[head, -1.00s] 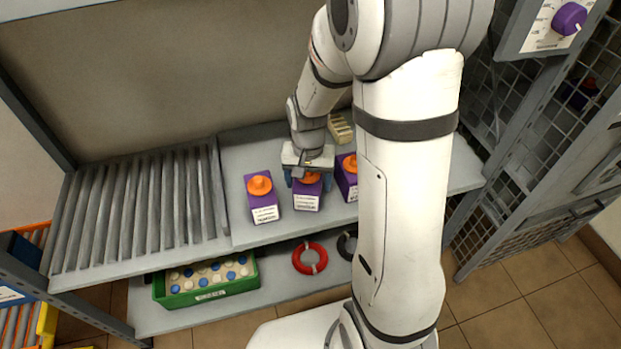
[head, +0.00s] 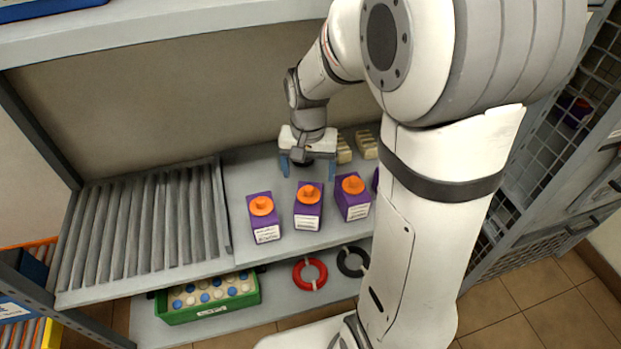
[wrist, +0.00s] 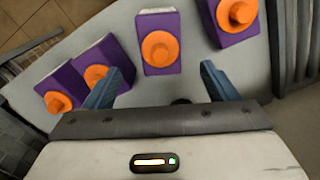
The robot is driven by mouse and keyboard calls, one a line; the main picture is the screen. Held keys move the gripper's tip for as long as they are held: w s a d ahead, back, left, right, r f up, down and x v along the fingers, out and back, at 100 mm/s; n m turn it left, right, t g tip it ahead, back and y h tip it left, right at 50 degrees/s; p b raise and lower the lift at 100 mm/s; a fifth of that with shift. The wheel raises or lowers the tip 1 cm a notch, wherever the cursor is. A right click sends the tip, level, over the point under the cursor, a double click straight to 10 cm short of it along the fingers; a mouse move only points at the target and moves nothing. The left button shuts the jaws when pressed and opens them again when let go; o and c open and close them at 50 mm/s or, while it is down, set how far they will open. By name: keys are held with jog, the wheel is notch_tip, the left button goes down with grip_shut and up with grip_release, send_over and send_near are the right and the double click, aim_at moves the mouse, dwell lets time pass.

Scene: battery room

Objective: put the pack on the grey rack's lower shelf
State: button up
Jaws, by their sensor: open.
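Several purple packs with orange knobs and white labels stand in a row on the upper deck of the grey rack (head: 240,182): a left pack (head: 264,222), a middle pack (head: 308,208), a right pack (head: 353,202) and one mostly hidden behind my arm. My gripper (head: 308,170) is open and empty, behind the middle pack and apart from it. In the wrist view the middle pack (wrist: 160,45) shows beyond and between the open blue fingers. The lower shelf (head: 285,308) shows below, partly hidden by my arm.
A green crate (head: 212,311) of blue and white caps stands on the lower shelf, with a red ring (head: 310,274) and a black ring (head: 353,261). Ribbed grey panels (head: 140,225) fill the deck's left. Pale blocks (head: 366,144) lie behind the packs. Bare lower shelf shows before the rings.

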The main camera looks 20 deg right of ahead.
jog(key=shift+s+r, duration=0.2)
jog(key=shift+r, duration=0.5)
jog(key=s+r+n, duration=0.2)
jog(key=s, duration=0.4)
jog(key=s+r+n+t, duration=0.1)
jog(key=s+r+n, duration=0.1)
jog(key=s, duration=0.5)
jog(key=shift+s+d+n+t, duration=0.2)
jog(key=shift+n+t, duration=0.1)
